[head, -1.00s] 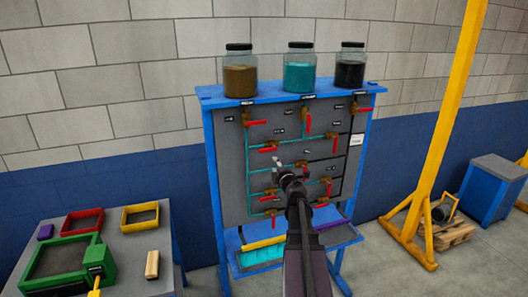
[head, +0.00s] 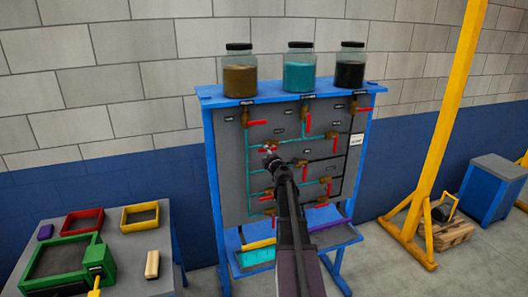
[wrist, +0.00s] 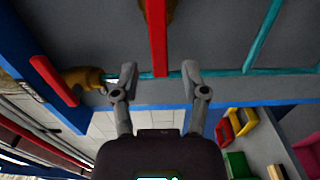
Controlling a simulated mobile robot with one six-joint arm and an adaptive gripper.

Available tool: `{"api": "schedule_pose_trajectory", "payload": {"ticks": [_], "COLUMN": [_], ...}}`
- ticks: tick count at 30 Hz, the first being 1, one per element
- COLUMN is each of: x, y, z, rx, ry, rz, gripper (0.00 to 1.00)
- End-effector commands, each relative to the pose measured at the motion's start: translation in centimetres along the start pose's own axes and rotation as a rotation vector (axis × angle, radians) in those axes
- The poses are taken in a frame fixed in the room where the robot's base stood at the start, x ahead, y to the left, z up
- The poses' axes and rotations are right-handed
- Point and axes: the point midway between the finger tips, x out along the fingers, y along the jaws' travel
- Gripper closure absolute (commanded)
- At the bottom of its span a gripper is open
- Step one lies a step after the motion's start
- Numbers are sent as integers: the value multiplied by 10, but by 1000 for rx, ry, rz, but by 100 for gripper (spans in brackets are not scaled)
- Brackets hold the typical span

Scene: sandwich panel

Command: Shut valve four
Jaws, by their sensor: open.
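A grey panel (head: 230,175) in a blue frame carries several brass valves with red handles on teal and black pipes. Its small labels are too small to read, so I cannot tell which valve is number four. My gripper (head: 271,160) is at the panel's left-middle part, just below a valve with a red handle (head: 264,150). In the wrist view my gripper (wrist: 158,72) is open, its two fingers apart. A red handle (wrist: 157,38) reaches down between them, and I cannot tell whether they touch it. Another brass valve (wrist: 82,79) with a red handle is left of the fingers.
Jars of brown (head: 240,75), teal (head: 299,72) and black (head: 350,70) contents stand on the frame's top shelf. A grey table (head: 140,245) with coloured frames is at the left. A yellow post (head: 445,120) stands at the right. Other valves crowd the panel.

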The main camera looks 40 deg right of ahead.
Motion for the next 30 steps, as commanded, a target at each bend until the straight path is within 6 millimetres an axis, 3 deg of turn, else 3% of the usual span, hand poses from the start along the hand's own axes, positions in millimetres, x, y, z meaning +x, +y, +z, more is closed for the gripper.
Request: {"api": "schedule_pose_trajectory", "payload": {"ticks": [1,7,20,21,27,30], "x": [10,28,33,33,33,33], "y": [0,0,0,0,0,0], "z": [0,1,0,0,0,0], "rx": [0,0,0,0,0,0], "ry": [1,0,-1,-1,-1,-1], "rz": [0,0,0,0,0,0], "gripper": [43,43,43,46,100,100]}}
